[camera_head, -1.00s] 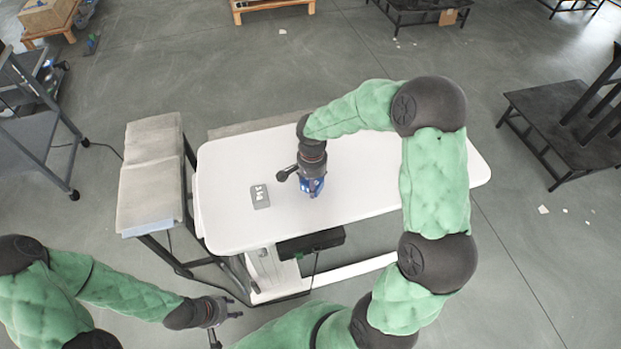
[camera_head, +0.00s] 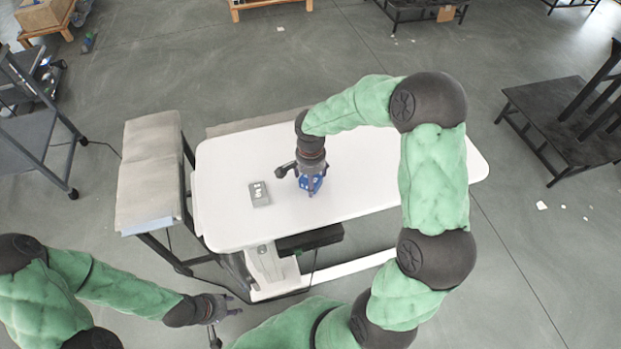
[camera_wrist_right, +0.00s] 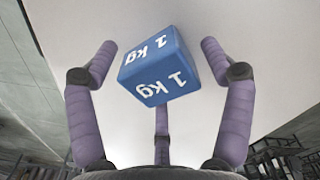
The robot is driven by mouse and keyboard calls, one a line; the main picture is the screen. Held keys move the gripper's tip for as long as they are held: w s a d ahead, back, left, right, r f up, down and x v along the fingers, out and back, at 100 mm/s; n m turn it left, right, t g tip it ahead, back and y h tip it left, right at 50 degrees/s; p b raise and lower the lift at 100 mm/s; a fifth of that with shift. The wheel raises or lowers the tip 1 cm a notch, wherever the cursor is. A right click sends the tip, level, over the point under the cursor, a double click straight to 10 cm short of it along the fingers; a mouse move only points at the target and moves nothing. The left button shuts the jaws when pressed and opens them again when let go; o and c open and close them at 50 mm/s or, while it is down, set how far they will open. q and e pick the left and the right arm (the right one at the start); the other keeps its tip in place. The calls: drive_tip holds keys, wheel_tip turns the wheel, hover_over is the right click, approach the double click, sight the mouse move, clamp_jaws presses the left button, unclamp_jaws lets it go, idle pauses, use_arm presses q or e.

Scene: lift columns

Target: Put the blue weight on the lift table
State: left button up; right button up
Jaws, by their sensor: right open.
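The blue weight (camera_head: 308,184) is a cube marked "1 kg". It sits on the white lift table top (camera_head: 370,175), right of the grey panel. The wrist view shows the cube (camera_wrist_right: 160,68) between the spread fingers, with clear gaps on both sides. My right gripper (camera_head: 311,182) points down at the cube, is open and partly covers it in the head view. My left gripper (camera_head: 230,325) is at the lower left, away from the table's front edge, empty with its fingers apart.
A small grey panel with white marks (camera_head: 259,194) lies on the table. A grey padded bench (camera_head: 150,180) adjoins the table's left side. A dark cart (camera_head: 35,130) stands far left and a black platform (camera_head: 555,115) at the right. The table's right part is under my right arm.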

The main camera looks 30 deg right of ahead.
wheel_tip(320, 180, up, 12)
drive_tip(key=p, duration=0.3)
drive_tip(key=shift+f+p, duration=0.15)
drive_tip(key=shift+p, duration=0.25)
idle(1.2)
